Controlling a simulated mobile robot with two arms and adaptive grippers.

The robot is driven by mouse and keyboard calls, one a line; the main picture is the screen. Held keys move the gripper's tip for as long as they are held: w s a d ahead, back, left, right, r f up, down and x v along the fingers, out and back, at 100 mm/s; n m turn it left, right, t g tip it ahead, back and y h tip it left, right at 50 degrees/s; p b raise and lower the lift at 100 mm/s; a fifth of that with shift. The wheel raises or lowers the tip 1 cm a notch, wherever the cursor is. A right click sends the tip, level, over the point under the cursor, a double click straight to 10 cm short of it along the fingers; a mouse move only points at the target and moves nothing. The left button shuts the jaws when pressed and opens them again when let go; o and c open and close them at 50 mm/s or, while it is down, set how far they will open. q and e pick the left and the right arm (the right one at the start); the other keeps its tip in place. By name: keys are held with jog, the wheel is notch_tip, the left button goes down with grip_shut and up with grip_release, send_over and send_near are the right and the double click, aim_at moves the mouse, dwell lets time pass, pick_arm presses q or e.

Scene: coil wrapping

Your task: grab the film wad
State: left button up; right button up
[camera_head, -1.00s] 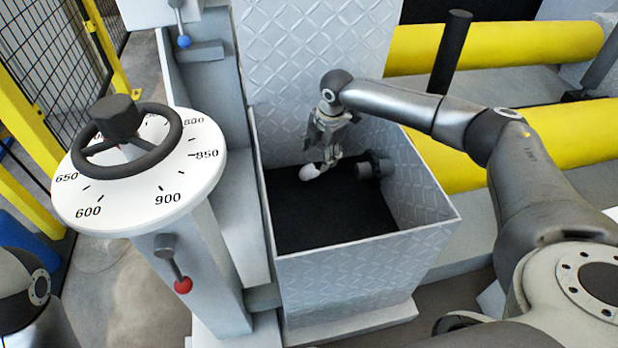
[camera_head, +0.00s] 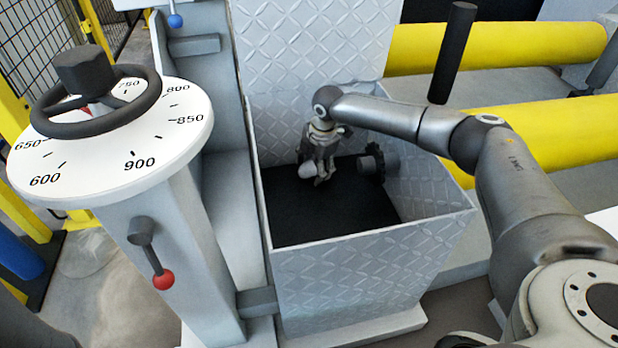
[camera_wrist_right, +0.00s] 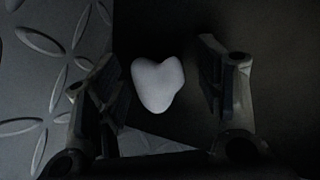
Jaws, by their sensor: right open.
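The film wad (camera_head: 307,170) is a small white lump inside the metal bin, over its black floor. In the right wrist view the wad (camera_wrist_right: 157,84) looks heart-shaped and lies between the two open fingers, with a gap on each side. My right gripper (camera_head: 318,176) reaches down into the bin, and its fingers partly cover the wad in the head view. The right gripper (camera_wrist_right: 165,88) is open and holds nothing. I cannot tell how far below the fingertips the wad is. My left gripper is not in view.
The bin (camera_head: 370,285) has diamond-plate walls around the gripper. A dark cylindrical fitting (camera_head: 378,163) sits inside near its right wall. A dial with a handwheel (camera_head: 105,130) and a red-knobbed lever (camera_head: 155,262) stand left. Yellow rollers (camera_head: 540,140) lie to the right.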

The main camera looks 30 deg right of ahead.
jog(key=shift+w+f, duration=0.1)
jog(key=shift+f, duration=0.35)
jog(key=shift+c, duration=0.3)
jog(key=c, duration=0.8)
jog(key=shift+r, duration=0.15)
